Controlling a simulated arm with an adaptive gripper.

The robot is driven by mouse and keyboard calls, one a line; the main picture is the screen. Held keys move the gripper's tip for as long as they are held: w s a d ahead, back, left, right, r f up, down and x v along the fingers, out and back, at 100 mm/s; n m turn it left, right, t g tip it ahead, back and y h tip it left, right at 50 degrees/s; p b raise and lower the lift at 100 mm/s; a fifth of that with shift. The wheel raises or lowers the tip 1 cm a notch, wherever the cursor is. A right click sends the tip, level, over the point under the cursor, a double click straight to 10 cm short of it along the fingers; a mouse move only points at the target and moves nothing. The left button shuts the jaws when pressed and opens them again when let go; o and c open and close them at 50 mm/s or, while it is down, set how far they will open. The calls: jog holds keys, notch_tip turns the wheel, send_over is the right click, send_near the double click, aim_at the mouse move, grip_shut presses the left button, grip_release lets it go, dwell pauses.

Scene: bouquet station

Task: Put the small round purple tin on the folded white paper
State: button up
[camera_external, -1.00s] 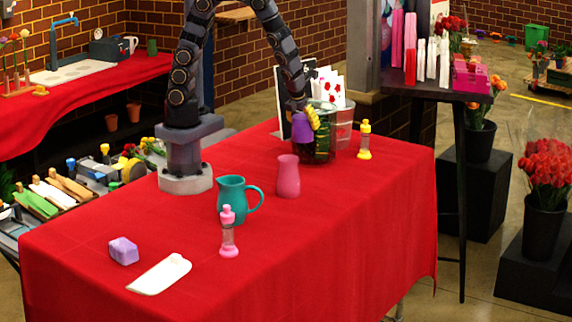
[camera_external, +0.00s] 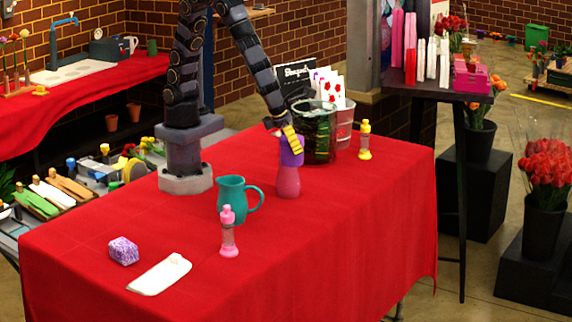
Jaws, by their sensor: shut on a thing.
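My gripper (camera_external: 293,139), with yellow fingers, is shut on a small purple thing (camera_external: 291,153), which looks like the purple tin. Gripper and tin are in front of or just over the top of the pink pitcher (camera_external: 288,183) and hide its rim; I cannot tell whether they touch it. The folded white paper (camera_external: 160,274) lies flat on the red table at the front left, with bare top, well away from my gripper.
A purple block (camera_external: 124,251) lies beside the paper. A teal pitcher (camera_external: 231,198) and a pink-topped bottle (camera_external: 229,235) stand between my gripper and the paper. A dark glass container (camera_external: 318,135) and a yellow bottle (camera_external: 364,142) stand behind. The red table's (camera_external: 330,235) front right is clear.

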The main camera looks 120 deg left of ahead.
jog(key=s+d+m+t+h, duration=0.2)
jog(key=d+m, duration=0.5)
jog(key=d, duration=1.3)
jog(key=s+d+m+h, duration=0.1)
jog(key=s+d+m, duration=0.2)
jog(key=s+d, duration=0.35)
jog(key=s+d+m+h, duration=0.1)
jog(key=s+d+m, duration=0.15)
jog(key=d, duration=0.65)
send_near(169, 279)
jog(key=shift+w+a+r, duration=0.2)
jog(key=shift+w+a, duration=0.1)
jog(key=shift+a, duration=0.1)
jog(key=shift+w+d+f, duration=0.3)
jog(key=shift+d+f, duration=0.05)
jog(key=shift+f, duration=1.65)
jog(key=shift+f, duration=0.15)
jog(key=o, duration=1.1)
